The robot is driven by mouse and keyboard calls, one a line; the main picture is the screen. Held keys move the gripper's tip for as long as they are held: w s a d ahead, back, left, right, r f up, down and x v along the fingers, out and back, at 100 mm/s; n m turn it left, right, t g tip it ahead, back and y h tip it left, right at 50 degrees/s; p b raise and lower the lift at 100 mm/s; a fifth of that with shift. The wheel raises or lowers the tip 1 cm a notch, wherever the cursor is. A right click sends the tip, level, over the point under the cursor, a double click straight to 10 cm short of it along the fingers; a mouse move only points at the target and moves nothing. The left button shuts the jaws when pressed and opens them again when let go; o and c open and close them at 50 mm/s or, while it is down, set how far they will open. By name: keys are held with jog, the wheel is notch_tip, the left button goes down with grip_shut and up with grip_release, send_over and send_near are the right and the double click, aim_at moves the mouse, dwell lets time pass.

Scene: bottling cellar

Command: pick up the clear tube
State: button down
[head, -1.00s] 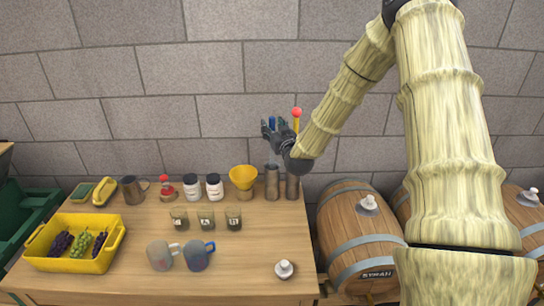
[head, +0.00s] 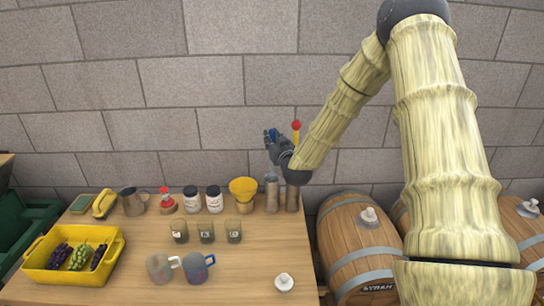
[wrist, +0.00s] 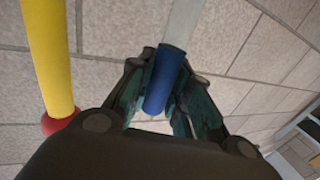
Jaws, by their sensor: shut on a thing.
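The clear tube (wrist: 184,24) runs away from my gripper in the wrist view, pale and see-through, with a blue end (wrist: 165,80) between the fingers. My gripper (head: 275,143) is shut on that blue end, above the table's back right corner. Whether the tube's lower end is inside the metal cylinder below is unclear.
A yellow stick (wrist: 48,55) with a red ball end stands close beside my gripper. Jars, cups and mugs fill the table; barrels (head: 355,235) stand to the right.

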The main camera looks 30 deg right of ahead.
jog(key=shift+r, duration=0.1)
notch_tip(320, 180, up, 18)
jog(key=b, duration=0.5)
dwell(1.0)
